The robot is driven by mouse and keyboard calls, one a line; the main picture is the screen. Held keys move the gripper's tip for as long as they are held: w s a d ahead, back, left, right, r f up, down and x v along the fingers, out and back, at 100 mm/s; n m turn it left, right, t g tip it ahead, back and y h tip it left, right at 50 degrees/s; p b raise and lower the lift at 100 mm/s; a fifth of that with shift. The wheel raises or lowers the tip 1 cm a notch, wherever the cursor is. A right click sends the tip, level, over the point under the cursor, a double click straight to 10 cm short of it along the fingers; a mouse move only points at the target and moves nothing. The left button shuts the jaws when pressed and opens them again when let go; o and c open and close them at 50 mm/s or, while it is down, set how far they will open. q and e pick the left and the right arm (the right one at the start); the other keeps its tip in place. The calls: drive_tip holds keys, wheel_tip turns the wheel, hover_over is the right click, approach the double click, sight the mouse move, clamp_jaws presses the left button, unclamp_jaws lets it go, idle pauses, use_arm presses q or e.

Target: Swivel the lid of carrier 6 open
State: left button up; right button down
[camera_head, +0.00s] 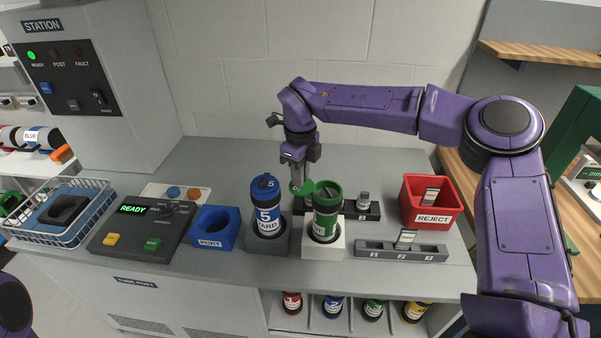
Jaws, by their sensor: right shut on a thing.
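The green carrier (326,223) stands upright in a white holder (312,248) on the counter; I take it as carrier 6, though its number is not readable. Its green lid (303,188) sticks out to the left of the carrier's top, turned aside from the mouth. My right gripper (298,182) comes down from above and is shut on the lid at its left side. My left gripper is not in view.
The blue carrier 5 (266,214) stands close on the left in a dark holder. A blue PORT block (215,229) and a READY panel (140,232) are further left. A grey rack (375,252) and red REJECT bin (431,204) are to the right.

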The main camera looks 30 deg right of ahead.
drive_tip(key=c, duration=1.1)
unclamp_jaws()
drive_tip(key=shift+w+r, duration=0.1)
drive_tip(key=shift+r, duration=0.25)
drive_tip(key=shift+r+b, duration=1.15)
drive_tip(key=shift+r, duration=3.7)
